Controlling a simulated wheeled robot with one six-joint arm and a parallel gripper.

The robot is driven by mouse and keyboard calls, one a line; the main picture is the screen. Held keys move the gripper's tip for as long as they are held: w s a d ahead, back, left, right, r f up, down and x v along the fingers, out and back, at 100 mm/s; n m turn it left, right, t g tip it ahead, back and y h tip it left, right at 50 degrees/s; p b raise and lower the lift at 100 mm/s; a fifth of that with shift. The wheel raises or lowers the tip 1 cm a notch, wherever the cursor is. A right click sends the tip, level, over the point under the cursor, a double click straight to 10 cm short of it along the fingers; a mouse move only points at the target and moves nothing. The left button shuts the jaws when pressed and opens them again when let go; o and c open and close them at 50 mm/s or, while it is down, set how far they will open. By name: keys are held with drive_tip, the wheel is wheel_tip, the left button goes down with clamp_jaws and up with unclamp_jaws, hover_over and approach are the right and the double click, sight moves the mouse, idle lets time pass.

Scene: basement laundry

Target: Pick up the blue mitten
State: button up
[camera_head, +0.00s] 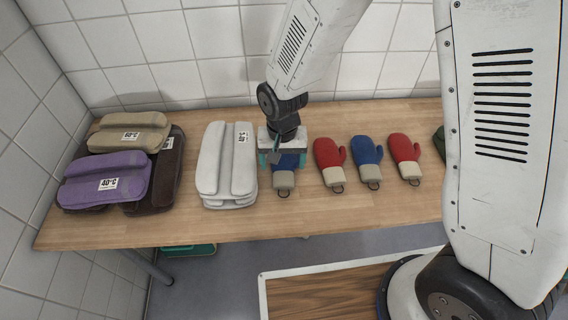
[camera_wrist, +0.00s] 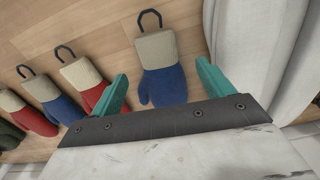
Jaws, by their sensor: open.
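A blue mitten with a beige cuff and dark loop lies on the wooden table; in the head view its cuff (camera_head: 284,180) shows below my gripper, which hides most of the blue part. In the wrist view this blue mitten (camera_wrist: 163,86) lies between the two teal fingers. My gripper (camera_head: 283,158) is open above it, and its fingertips (camera_wrist: 162,80) stand either side of the mitten without gripping it. A second blue mitten (camera_head: 367,156) lies further right between two red mittens, the nearer red mitten (camera_head: 328,154) and the farther red mitten (camera_head: 404,150).
White folded towels (camera_head: 226,165) stand close left of my gripper. Purple towels (camera_head: 103,180) and beige towels (camera_head: 131,132) are stacked farther left. A dark green mitten (camera_head: 439,140) is partly hidden at right. The table front (camera_head: 250,220) is clear; a tiled wall stands behind.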

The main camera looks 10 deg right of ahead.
sight(284, 175)
wheel_tip(284, 175, down, 6)
drive_tip(key=shift+s+d+r, duration=0.1)
drive_tip(key=c, duration=1.1)
